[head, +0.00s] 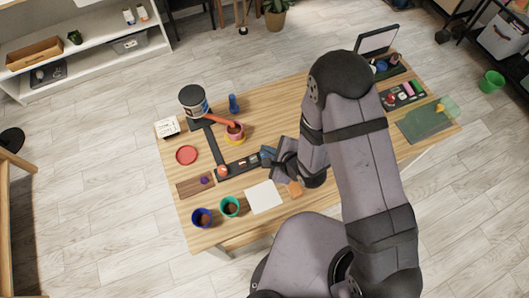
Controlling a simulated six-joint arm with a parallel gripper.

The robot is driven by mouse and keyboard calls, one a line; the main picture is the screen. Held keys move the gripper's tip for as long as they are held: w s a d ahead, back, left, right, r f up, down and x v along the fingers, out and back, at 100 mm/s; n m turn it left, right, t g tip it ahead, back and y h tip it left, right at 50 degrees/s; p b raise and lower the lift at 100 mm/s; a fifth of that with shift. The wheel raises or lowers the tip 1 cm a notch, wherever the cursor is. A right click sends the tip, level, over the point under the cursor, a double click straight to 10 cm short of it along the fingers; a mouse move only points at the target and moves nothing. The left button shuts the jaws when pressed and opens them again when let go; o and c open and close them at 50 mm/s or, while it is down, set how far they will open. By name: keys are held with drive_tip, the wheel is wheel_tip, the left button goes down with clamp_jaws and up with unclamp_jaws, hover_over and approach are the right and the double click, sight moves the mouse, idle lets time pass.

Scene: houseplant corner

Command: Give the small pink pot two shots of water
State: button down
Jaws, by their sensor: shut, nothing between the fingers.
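The small pink pot (235,131), with dark soil in it, stands on a yellow saucer (237,140). An orange spout (220,120) reaches over it from below a tank (193,100) with a dark lid, at the pot's upper left. A dark bar runs from there to a dark panel (240,165) with an orange-red knob or button (222,171) at its left end. My gripper (272,160) is shut and empty at the panel's right end, apart from the pot. Whether it touches the panel is unclear. No water stream is visible.
A blue pot (202,217) and a green pot (230,206) stand at the front left edge. A red saucer (187,155), white square (264,197), purple ball (204,181) and blue bottle (234,103) are nearby. My arm hides the table's middle.

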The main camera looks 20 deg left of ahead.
drive_tip(key=shift+f, duration=0.15)
drive_tip(key=shift+f+b, duration=0.3)
drive_tip(key=shift+b, duration=0.05)
drive_tip(key=shift+f+b, duration=0.45)
drive_tip(key=shift+f, duration=0.05)
idle(0.9)
drive_tip(key=shift+r, duration=0.15)
drive_tip(key=shift+r+p, duration=0.8)
drive_tip(key=shift+p, duration=0.1)
wheel_tip(320, 180, up, 5)
drive_tip(key=p, duration=0.4)
idle(0.4)
idle(2.4)
